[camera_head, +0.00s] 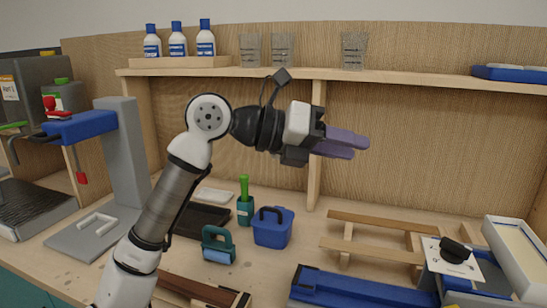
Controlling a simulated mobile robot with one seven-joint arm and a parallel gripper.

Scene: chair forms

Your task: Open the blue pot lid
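The blue pot (272,232) stands upright on the bench near the middle of the picture. It is a small squarish blue container, and its top carries a dark arched handle (270,212). The lid appears to be on, but its seam is too small to make out. My gripper (352,145) is well above the bench, up and to the right of the pot, and touches nothing. Its purple fingers point to the right and overlap in this view, so their gap cannot be judged. I see nothing held between them.
A teal-handled tool (218,244) and a green holder (245,208) stand close left of the pot. A wooden rack (380,221) and a long blue tray (345,291) lie to the right. A shelf (400,77) with bottles and glasses runs behind my gripper.

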